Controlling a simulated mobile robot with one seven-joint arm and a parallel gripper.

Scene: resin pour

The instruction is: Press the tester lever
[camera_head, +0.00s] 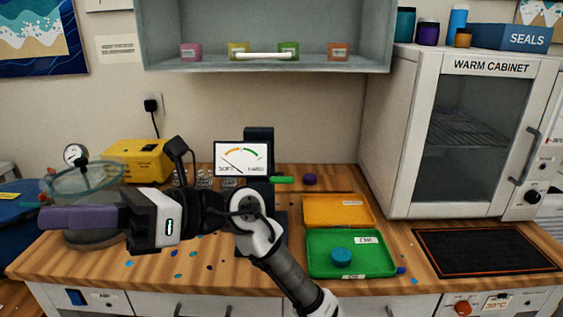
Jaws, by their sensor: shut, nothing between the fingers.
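The tester (259,138) stands at the back middle of the wooden bench, a dark column with a white dial (241,158) marked SOFT and HARD. A green bar, which looks like the tester lever (283,180), sticks out to the right of the column, below the dial. My gripper (44,218) is at the left, pointing left, well away from the lever. Its purple-grey fingers are shut and empty, in front of a clear round vessel. My arm crosses in front of the tester and hides part of its lower body.
A green tray (320,263) with a blue disc (341,257) and an orange tray (322,211) lie right of my arm. A purple disc (310,179) is near the lever. The warm cabinet (398,125) stands at right, a yellow box (137,154) at left. A shelf (265,65) hangs above.

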